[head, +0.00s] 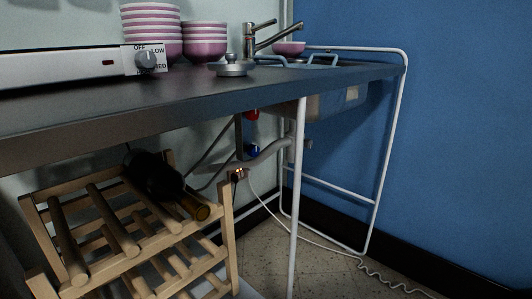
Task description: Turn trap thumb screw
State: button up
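My gripper is not in view. Under the sink, a grey drain pipe (265,156) curves up to the right towards the basin underside. A small dark knob-like part (308,144) sticks out to the right of the pipe, just past the white front leg; I cannot tell whether it is the trap thumb screw. The leg hides part of the trap. A red valve handle (252,114) is above the pipe and a blue one (252,151) sits beside it.
A white frame leg (298,200) stands in front of the plumbing. A wooden rack (130,262) with a dark bottle (155,176) fills the lower left. The dark counter (190,98) overhangs above. A coiled cable (375,272) lies on the floor, which is otherwise open at right.

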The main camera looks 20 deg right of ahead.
aim_at(308, 143)
jog(key=i+l+z, duration=0.15)
jog(key=i+z, duration=0.2)
jog(key=i+l+z, duration=0.1)
jog(key=i+z, duration=0.15)
jog(key=z, duration=0.15)
